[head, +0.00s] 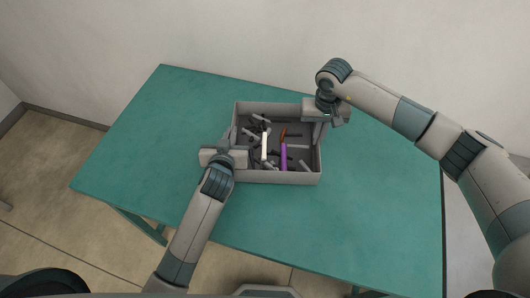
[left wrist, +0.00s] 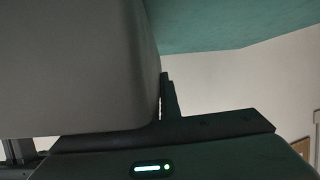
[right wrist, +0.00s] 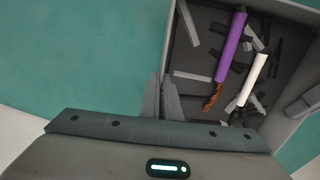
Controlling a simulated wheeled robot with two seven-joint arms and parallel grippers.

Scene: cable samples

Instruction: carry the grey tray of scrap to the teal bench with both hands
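The grey tray (head: 270,178) sits over the middle of the teal bench (head: 140,150); I cannot tell for sure whether it rests on it. It holds dark scrap, a white piece (head: 264,146) and a purple piece (head: 283,157) with a copper-coloured end. My left gripper (head: 226,157) is at the tray's left side, near the front; its fingers look shut there, with a grey wall (left wrist: 75,65) close beside them. My right gripper (head: 325,112) is at the right side, near the back. Its fingers (right wrist: 162,98) look shut on the tray's side wall. The contact is partly hidden.
The bench top is clear around the tray, with wide free room to the left and front right. A pale wall (head: 240,35) stands behind the bench. Tan floor (head: 60,165) shows to the left.

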